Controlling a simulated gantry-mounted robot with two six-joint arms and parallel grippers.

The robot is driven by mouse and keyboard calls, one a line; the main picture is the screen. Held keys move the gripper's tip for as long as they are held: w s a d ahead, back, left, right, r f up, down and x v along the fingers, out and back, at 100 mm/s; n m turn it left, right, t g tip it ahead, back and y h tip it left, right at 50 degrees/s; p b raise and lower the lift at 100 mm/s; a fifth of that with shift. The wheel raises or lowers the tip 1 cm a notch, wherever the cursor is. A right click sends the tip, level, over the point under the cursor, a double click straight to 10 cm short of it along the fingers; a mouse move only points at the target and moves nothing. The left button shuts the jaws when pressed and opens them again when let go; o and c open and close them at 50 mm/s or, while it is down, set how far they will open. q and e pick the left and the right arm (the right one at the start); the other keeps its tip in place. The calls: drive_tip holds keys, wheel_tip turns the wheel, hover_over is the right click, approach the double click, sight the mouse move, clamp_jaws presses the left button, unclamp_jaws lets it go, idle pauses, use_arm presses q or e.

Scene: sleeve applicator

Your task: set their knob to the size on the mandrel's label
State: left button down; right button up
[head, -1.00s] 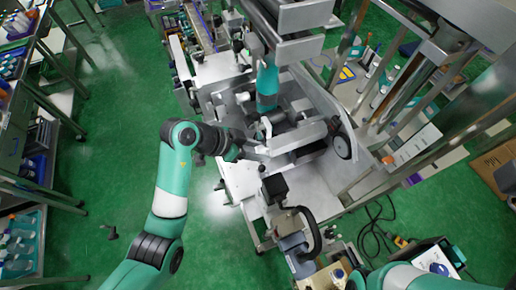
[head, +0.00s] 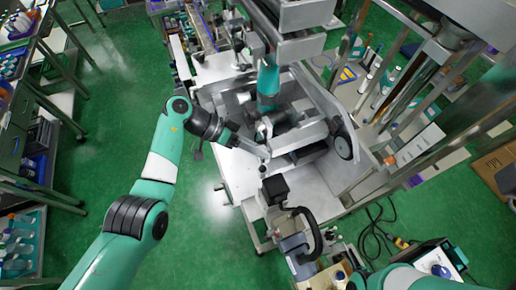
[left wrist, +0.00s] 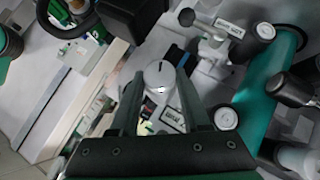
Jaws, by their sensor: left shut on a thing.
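In the left wrist view a round silver knob (left wrist: 158,75) with a dark line on its face sits between my fingertips. My left gripper (left wrist: 158,88) is shut on it; in the head view the gripper (head: 262,152) reaches the front of the machine. A teal cylinder, seemingly the mandrel (head: 267,84), stands upright in the machine; a teal cylinder also shows in the left wrist view (left wrist: 262,95). A small white label (left wrist: 230,28) is near it, and another label (left wrist: 172,118) shows between my fingers. Their print is too small to read. My right gripper is out of view.
A black-rimmed handwheel (head: 343,148) is on the machine's right side. A black box (head: 275,188) and a curved black handle (head: 312,232) stand in front. Shelves with bottles line the left. Green floor (head: 100,180) is clear between.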

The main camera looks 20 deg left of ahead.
use_arm(q)
drive_tip(key=shift+n+g+h+b, duration=0.3)
idle(0.4)
drive_tip(key=shift+c, duration=1.9)
unclamp_jaws()
drive_tip(key=b+v, duration=0.1)
drive_tip(key=v, duration=1)
drive_tip(key=shift+a+r+b, duration=0.15)
drive_tip(key=shift+a+b, duration=0.15)
drive_tip(key=shift+b, duration=0.05)
